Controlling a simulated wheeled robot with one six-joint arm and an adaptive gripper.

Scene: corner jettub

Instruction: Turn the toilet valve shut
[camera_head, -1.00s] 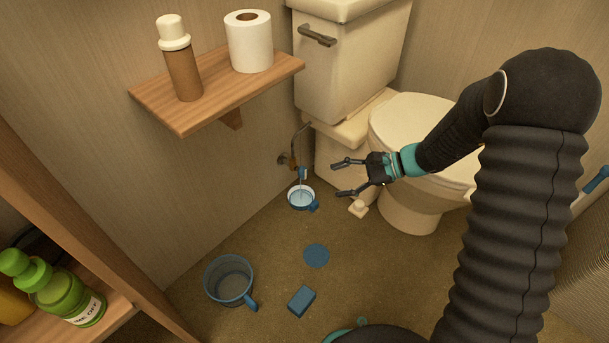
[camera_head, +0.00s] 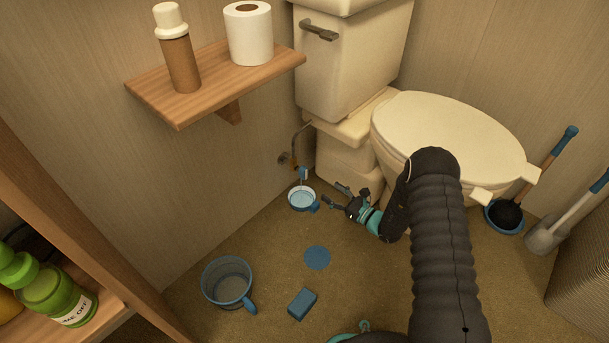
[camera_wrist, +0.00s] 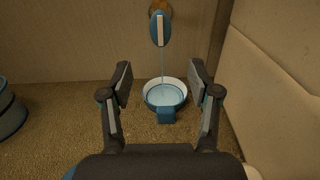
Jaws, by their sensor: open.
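The toilet valve (camera_head: 303,173) sits low on the wall left of the toilet, with a blue oval handle on a brass-coloured fitting. In the wrist view the handle (camera_wrist: 158,29) has a white stripe standing upright, and a thin stream of water runs down from it. The water falls into a small white-and-blue cup (camera_head: 301,198) on the floor, also in the wrist view (camera_wrist: 165,95). My gripper (camera_head: 333,194) is open and empty, low beside the toilet base, to the right of the cup and below the valve. In the wrist view its fingers (camera_wrist: 161,85) stand either side of the cup.
The toilet (camera_head: 450,135) stands close on the right. A wooden shelf (camera_head: 215,85) juts from the wall above left. A blue bucket (camera_head: 228,283), a blue disc (camera_head: 317,257) and a blue sponge (camera_head: 302,304) lie on the floor; a plunger (camera_head: 507,215) stands at right.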

